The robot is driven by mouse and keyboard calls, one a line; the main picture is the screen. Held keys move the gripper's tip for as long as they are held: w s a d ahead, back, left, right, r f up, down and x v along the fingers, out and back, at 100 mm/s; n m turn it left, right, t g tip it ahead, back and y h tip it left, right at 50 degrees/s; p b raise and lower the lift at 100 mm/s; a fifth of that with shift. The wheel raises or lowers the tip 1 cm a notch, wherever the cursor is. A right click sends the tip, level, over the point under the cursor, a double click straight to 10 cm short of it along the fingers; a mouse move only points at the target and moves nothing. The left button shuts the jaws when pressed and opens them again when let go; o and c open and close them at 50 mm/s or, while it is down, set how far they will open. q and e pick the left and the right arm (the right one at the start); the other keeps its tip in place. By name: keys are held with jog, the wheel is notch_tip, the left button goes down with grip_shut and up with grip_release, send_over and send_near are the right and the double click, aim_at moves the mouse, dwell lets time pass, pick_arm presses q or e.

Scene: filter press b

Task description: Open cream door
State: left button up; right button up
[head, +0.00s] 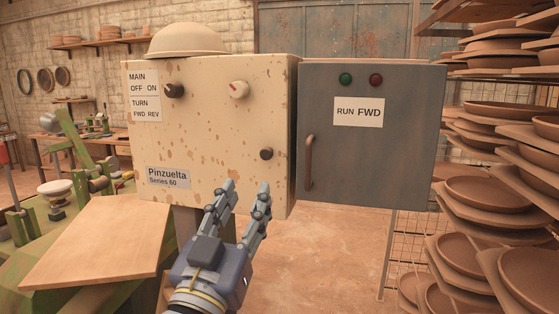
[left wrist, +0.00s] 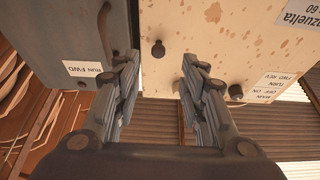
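The cream door (head: 215,125) is the rust-spotted front of a cream box and looks closed. A small dark round knob (head: 266,153) sits near its lower right edge. The door also shows upside down in the left wrist view (left wrist: 225,30), with the knob (left wrist: 157,49) between the fingers in the picture. My left gripper (head: 246,187) is open and empty, in front of the door and below the knob in the head view. The wrist view shows its spread fingers (left wrist: 160,62); I see no contact with the knob. My right gripper is not in view.
A grey cabinet (head: 405,140) with a vertical handle (head: 309,160) adjoins the box on the right. A bowl-shaped object (head: 188,40) rests on top. A wooden board (head: 95,240) lies lower left; pottery shelves (head: 500,190) stand right.

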aim_at(265, 155)
pick_arm(q)
jog(key=p+x, duration=0.1)
jog(key=x, duration=0.2)
jog(key=p+x, duration=0.1)
jog(key=x, duration=0.2)
jog(key=p+x, duration=0.1)
jog(key=x, duration=0.2)
jog(key=shift+d+r, duration=0.1)
jog(key=shift+r, duration=0.35)
jog(key=shift+w+d+r, duration=0.1)
jog(key=shift+w+d, duration=0.1)
jog(key=shift+w, duration=0.4)
grip_shut()
